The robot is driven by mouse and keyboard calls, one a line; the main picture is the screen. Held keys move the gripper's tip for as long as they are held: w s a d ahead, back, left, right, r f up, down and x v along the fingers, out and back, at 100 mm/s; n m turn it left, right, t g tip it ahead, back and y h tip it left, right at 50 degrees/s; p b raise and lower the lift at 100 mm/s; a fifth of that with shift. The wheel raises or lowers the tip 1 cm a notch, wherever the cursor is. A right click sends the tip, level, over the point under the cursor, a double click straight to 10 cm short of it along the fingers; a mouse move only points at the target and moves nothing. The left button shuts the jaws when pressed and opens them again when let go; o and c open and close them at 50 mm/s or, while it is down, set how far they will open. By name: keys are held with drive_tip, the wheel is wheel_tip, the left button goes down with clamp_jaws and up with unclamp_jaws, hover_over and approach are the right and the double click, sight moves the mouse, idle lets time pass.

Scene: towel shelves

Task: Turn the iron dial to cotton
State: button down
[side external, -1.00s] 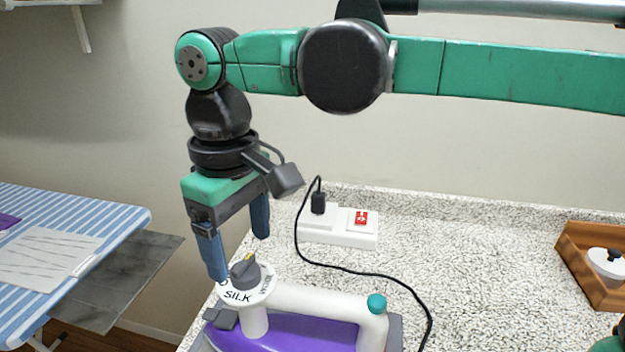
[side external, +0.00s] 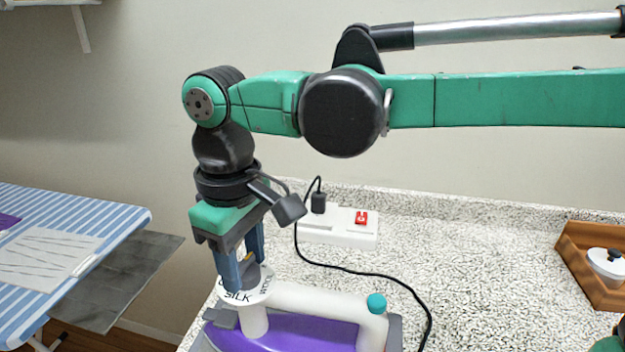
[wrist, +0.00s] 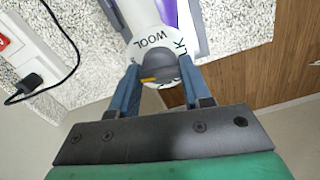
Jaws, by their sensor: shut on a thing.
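The iron (side external: 300,329) stands on the speckled counter, with a purple body and a white handle. Its white dial plate (side external: 262,291) shows SILK toward the side camera; in the wrist view the plate (wrist: 147,42) shows WOOL and part of SILK. The grey dial knob (wrist: 157,66) has a yellow pointer mark (wrist: 148,79). My gripper (side external: 245,281) points down over the dial, its blue fingers shut on the knob from two sides. The wrist view also shows the fingers around the knob. The cotton mark is not readable in either view.
A white power strip (side external: 340,237) with a red switch and black plug stands behind the iron, its cord (side external: 385,274) curving across the counter. A striped ironing board (side external: 75,237) is at left. A wooden tray (side external: 585,262) with a lidded pot is at right.

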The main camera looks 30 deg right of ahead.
sight(244, 262)
drive_tip(key=n, duration=0.2)
drive_tip(key=shift+n, duration=0.3)
drive_tip(key=shift+c, duration=1.9)
unclamp_jaws()
drive_tip(key=shift+r, duration=0.15)
drive_tip(key=shift+r, duration=2.7)
